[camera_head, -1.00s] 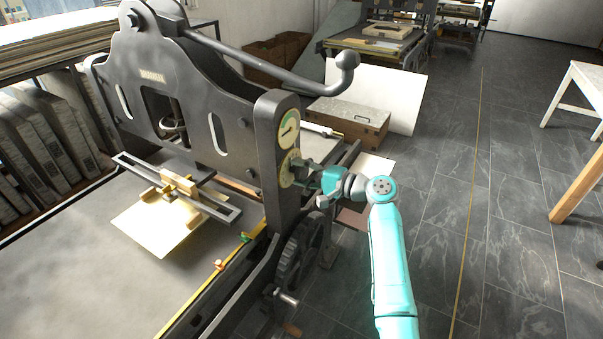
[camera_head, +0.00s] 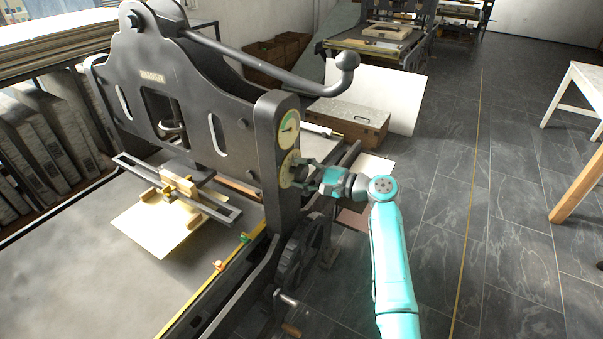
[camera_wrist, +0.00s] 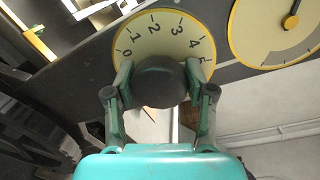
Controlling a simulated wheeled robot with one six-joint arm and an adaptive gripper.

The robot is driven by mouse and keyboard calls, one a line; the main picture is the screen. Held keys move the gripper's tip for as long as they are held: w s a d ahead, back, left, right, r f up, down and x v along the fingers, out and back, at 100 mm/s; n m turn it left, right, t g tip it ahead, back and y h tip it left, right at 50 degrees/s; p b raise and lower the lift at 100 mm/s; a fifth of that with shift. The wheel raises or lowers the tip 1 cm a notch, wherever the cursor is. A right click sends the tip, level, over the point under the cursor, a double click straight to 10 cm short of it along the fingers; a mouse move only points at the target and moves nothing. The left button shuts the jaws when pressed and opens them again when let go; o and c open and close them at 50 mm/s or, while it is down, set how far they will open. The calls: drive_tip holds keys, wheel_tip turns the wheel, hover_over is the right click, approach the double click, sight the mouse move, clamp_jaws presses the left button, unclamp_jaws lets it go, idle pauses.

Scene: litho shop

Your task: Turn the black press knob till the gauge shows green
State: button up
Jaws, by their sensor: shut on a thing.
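The black press knob (camera_wrist: 160,80) sits in front of a cream dial (camera_wrist: 158,30) numbered 0 to 5. My gripper (camera_wrist: 162,92) is shut on the knob, with one finger on each side. In the head view, my gripper (camera_head: 306,172) reaches the lower dial (camera_head: 286,169) from the right, and its fingers largely hide the knob. The round gauge (camera_head: 287,128) is above that dial on the press upright. It has a green band along its upper left and a dark needle, lying nearly level. The gauge (camera_wrist: 268,45) is cut off in the wrist view, where its green band does not show.
The dark press frame (camera_head: 262,150) carries a long lever (camera_head: 285,80) above the gauge. A toothed wheel (camera_head: 301,250) and crank handle (camera_head: 288,298) are below my gripper.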

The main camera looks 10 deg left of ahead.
drive_tip(key=shift+f, duration=0.1)
drive_tip(key=o, duration=1.2)
drive_tip(key=v, duration=1.2)
